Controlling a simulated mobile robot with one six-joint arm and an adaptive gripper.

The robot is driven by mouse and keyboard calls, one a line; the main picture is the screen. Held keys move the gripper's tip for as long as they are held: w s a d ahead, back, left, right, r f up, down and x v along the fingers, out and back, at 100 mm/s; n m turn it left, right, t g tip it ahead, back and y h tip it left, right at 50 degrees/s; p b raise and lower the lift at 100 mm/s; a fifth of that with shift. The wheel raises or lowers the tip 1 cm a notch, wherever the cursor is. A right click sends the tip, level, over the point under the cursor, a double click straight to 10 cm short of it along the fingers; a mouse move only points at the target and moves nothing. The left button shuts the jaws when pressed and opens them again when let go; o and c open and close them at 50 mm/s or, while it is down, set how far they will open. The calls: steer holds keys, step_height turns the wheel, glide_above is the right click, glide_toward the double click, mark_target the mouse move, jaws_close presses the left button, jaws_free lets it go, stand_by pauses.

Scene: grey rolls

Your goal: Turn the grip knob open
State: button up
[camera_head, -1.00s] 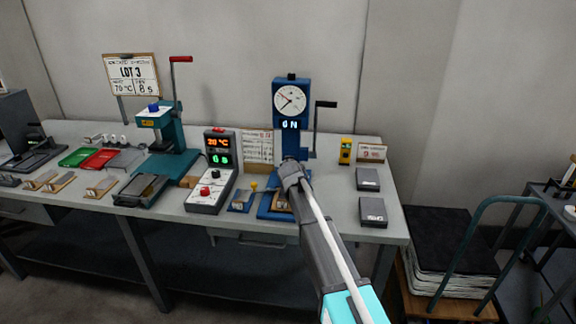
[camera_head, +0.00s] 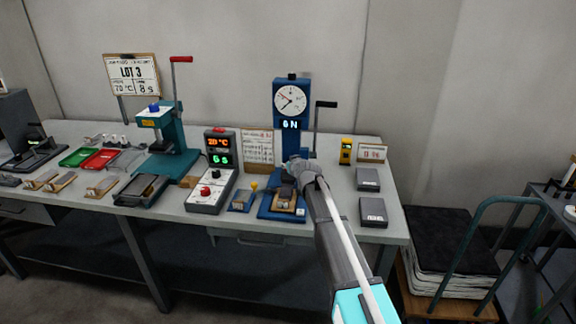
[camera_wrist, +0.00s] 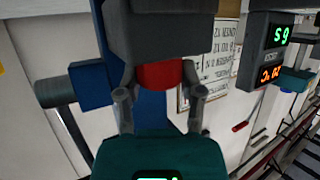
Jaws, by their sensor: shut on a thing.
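The blue force tester (camera_head: 291,120) stands on the bench with a round dial and a display reading 0 N. In the wrist view a red round grip knob (camera_wrist: 160,75) sits under a dark grey grip block (camera_wrist: 160,32). My gripper (camera_wrist: 160,82) has a finger on each side of the knob and is shut on it. In the head view my gripper (camera_head: 299,168) is at the lower front of the tester, and it and my arm hide the knob. A sample plate (camera_head: 285,201) lies on the tester's blue base (camera_head: 272,212).
A crank handle (camera_head: 326,104) juts from the tester's right side. A control box (camera_head: 208,192), a teal press (camera_head: 170,135) and a small blue block with a yellow top (camera_head: 242,200) stand to the left.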

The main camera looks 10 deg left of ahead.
steer(key=shift+n+g+y, duration=0.6)
steer(key=shift+n+y, duration=0.1)
steer(key=shift+n, duration=0.1)
steer(key=shift+w+n+g+y, duration=0.1)
steer(key=shift+n+g+y, duration=1)
steer(key=shift+n+y, duration=0.35)
steer(key=shift+n+g+y, duration=0.65)
steer(key=shift+n+g, duration=0.45)
steer(key=shift+n, duration=0.05)
steer(key=o, duration=1.2)
steer(key=shift+r, duration=0.1)
step_height(320, 180, up, 9)
steer(key=p, duration=0.9)
